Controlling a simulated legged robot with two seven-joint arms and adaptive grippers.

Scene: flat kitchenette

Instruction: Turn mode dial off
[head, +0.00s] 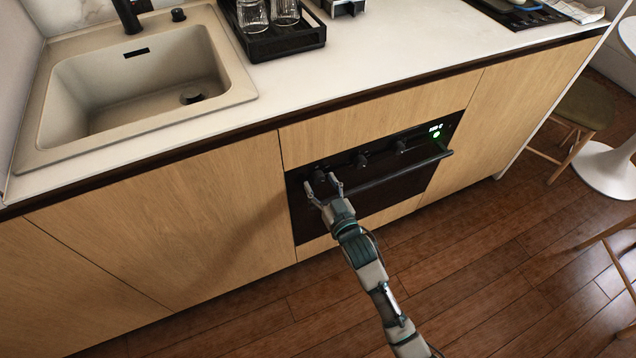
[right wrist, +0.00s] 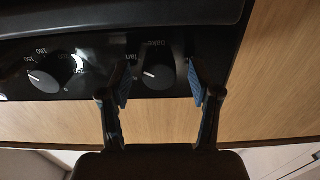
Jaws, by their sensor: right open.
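The black oven (head: 372,184) is set into the wooden cabinet front, with a row of black dials along its upper panel. In the right wrist view, a black dial with a white pointer mark (right wrist: 155,72) sits between the two fingers; the lettering around it is upside down and hard to read, so it appears to be the mode dial. My right gripper (head: 322,188) is open at the oven's left dial; its blue-padded fingers (right wrist: 160,80) stand on either side of the dial. I cannot tell whether they touch it. My left gripper is not in view.
A second dial with temperature numbers (right wrist: 46,76) is beside it in the wrist view. The oven handle (head: 395,172) runs across the door near my gripper. The counter (head: 375,40) with the sink (head: 140,85) and black tray (head: 275,42) is above. The floor in front is clear.

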